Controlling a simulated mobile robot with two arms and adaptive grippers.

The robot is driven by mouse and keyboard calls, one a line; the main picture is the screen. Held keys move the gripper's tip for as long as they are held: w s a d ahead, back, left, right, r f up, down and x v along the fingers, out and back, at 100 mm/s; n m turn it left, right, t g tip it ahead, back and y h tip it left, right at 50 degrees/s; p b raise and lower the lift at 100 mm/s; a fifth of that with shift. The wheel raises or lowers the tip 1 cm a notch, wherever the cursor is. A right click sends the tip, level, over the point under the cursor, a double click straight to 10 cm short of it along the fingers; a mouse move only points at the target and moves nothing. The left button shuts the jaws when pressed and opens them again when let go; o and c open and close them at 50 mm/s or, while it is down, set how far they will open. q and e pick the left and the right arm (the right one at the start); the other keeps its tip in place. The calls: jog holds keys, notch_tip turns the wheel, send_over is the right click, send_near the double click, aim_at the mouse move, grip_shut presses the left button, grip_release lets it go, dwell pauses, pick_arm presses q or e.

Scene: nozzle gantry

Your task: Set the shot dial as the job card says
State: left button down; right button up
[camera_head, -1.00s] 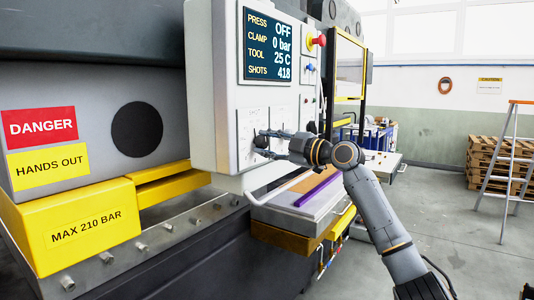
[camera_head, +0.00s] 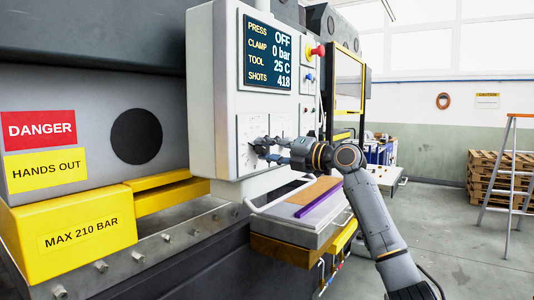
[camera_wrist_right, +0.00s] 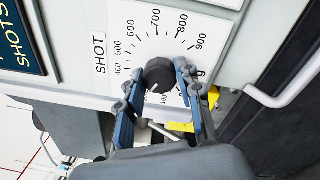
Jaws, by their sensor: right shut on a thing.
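The shot dial is a black knob (camera_wrist_right: 158,74) on a white scale plate (camera_wrist_right: 160,30) marked SHOT in the right wrist view. Its numbers run in hundreds around the knob; those near my fingers are partly hidden. My right gripper (camera_wrist_right: 158,78) is shut on the knob, one blue finger on each side. I cannot make out the knob's pointer. In the head view my right gripper (camera_head: 264,148) reaches the lower front of the grey control panel (camera_head: 228,120) and covers the knob. My left gripper is not in view. I see no readable job card.
The panel's screen (camera_head: 268,50) reads PRESS OFF, CLAMP 0 bar, TOOL 25 C, SHOTS 418. A red stop button (camera_head: 317,50) sits beside it. A white rail (camera_wrist_right: 284,82) runs near the dial. A stepladder (camera_head: 510,175) and pallets (camera_head: 490,175) stand right.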

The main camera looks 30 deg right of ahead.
jog(key=shift+f+n, duration=0.15)
jog(key=shift+n, duration=0.95)
jog(key=o, duration=1.2)
jog(key=shift+c, duration=0.2)
jog(key=shift+s, duration=0.1)
jog(key=shift+s+d, duration=0.2)
jog(key=shift+s, duration=0.1)
jog(key=v, duration=1.1)
